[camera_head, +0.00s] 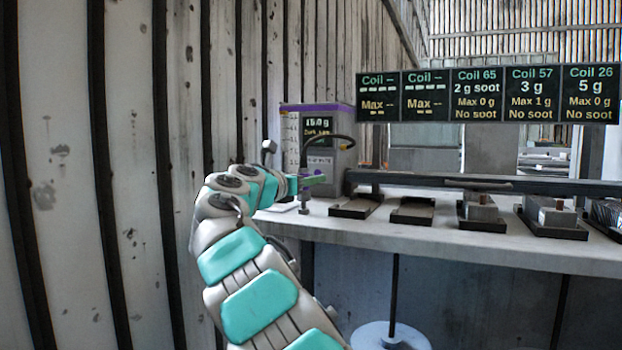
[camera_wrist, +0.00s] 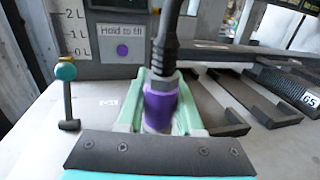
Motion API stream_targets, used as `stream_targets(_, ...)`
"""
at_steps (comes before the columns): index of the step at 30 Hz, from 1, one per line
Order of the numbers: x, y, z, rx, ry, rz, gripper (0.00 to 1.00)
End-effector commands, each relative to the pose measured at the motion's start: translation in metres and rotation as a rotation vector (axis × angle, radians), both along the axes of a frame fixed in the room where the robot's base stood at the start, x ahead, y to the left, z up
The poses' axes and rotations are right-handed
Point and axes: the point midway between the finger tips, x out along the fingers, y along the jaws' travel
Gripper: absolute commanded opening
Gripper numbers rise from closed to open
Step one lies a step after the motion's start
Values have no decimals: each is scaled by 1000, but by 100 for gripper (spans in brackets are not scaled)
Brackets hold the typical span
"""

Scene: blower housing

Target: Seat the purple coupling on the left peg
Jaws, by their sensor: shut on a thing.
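The purple coupling (camera_wrist: 161,104) sits at the lower end of a black hose (camera_wrist: 167,40) in the wrist view. My gripper (camera_wrist: 160,112) is shut on it, with a green finger on each side. A pale part shows just below the coupling; I cannot tell whether it is a peg or the coupling's own end. In the head view my gripper (camera_head: 312,180) is above the bench, in front of the dispenser, and a grey stub (camera_head: 304,198) shows just under it. An upright post (camera_wrist: 67,98) with a teal ball stands left of the gripper, apart from it; I cannot tell whether it is the left peg.
The dispenser (camera_head: 318,140) with a purple top stands behind my gripper. To the right, dark trays (camera_head: 412,210) line the bench (camera_head: 450,238); the nearer two look empty, others hold grey blocks (camera_head: 482,208). A ribbed wall (camera_head: 130,180) is close on the left.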

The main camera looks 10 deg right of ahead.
Motion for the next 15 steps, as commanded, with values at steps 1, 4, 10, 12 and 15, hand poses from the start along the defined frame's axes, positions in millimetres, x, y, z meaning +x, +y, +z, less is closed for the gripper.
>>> stream_targets(1, 0, 0, -1, -1, -1, 0, 0)
stream_targets(4, 0, 0, -3, -1, -1, 0, 0)
stream_targets(10, 0, 0, -7, -1, -1, 1, 0)
stream_targets(12, 0, 0, -9, -1, -1, 1, 0)
stream_targets(15, 0, 0, -11, 0, -1, 1, 0)
